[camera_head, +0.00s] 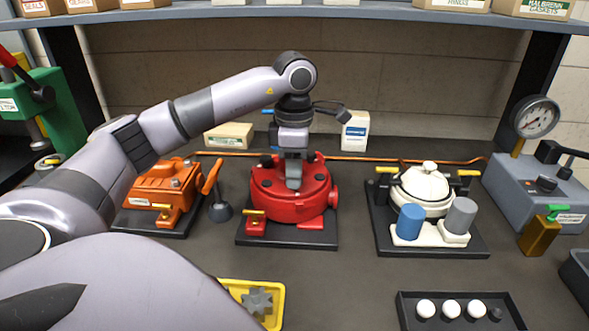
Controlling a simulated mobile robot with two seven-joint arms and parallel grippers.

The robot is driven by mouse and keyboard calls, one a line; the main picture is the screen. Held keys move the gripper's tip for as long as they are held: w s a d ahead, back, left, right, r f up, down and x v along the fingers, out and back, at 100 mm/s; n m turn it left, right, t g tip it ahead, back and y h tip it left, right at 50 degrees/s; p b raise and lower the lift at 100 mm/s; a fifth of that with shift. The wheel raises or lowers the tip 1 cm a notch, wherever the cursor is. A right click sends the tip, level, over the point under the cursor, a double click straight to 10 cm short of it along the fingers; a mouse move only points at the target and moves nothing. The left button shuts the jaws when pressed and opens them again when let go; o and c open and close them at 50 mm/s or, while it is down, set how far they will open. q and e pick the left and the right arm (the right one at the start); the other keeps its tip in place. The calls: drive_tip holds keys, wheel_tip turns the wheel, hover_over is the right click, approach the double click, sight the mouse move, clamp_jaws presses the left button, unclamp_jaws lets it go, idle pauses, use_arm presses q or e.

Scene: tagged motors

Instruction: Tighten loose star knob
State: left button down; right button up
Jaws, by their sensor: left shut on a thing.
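A round red motor housing (268,200) sits on a black base plate in the middle of the bench. My left gripper (293,184) points straight down over the front part of the housing top. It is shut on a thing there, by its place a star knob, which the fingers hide. How tightly any knob sits cannot be told. My right gripper is not in view.
An orange unit (160,193) stands left, a white-lidded unit (424,182) right. A yellow tray (279,308) holds a grey toothed part (257,300). A dark tray (408,318) holds white caps. A gauge box (515,190) stands far right. A shelf (400,13) crosses above my arm.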

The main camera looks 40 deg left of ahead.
use_arm(q)
drive_tip(key=shift+w+a+r, duration=0.15)
drive_tip(key=shift+r, duration=0.2)
drive_tip(key=c, duration=0.8)
unclamp_jaws()
drive_tip(key=shift+c, duration=0.2)
drive_tip(key=shift+s+f, duration=0.15)
drive_tip(key=shift+s, duration=0.05)
